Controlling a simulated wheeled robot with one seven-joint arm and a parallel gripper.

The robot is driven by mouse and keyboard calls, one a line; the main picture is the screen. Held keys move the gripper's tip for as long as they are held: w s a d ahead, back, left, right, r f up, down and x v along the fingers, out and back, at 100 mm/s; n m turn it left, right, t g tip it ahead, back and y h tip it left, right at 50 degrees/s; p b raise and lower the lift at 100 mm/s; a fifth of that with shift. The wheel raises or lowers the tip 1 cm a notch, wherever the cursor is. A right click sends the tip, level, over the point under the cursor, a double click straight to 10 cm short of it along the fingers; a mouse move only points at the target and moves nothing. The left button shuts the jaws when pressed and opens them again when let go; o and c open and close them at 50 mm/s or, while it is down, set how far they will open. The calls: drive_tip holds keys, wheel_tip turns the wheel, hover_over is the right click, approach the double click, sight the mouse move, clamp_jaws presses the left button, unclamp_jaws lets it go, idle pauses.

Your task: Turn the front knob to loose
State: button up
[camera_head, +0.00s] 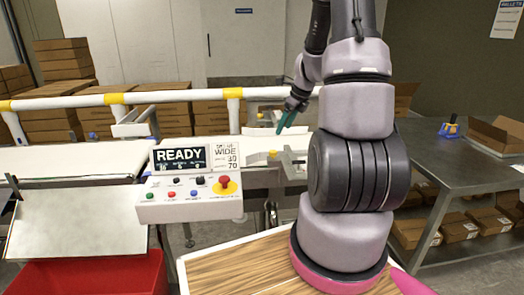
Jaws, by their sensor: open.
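A white control panel (190,202) stands in front of the belt. It carries small black knobs (200,181), coloured buttons and a big red mushroom button (224,185) on yellow. A small pale block with a yellow part (272,153) sits at the belt beside a grey bracket (293,165). No "loose" marking is readable, and I cannot tell which part is the front knob. My gripper (285,123), with teal fingers, is small in the view. It is open and empty, above and behind the belt, apart from the panel. My arm hides part of the belt's right side.
A screen (181,158) reads READY, beside a sign (226,157) with WIDE. A white rail with yellow bands (160,97) runs behind the belt. A red bin (95,275) is front left. A metal table (455,165) with an open carton (497,134) is right.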

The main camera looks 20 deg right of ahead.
sight(274, 151)
drive_tip(key=shift+m, duration=0.3)
drive_tip(key=x, duration=1.1)
drive_tip(key=shift+f, duration=0.4)
clamp_jaws()
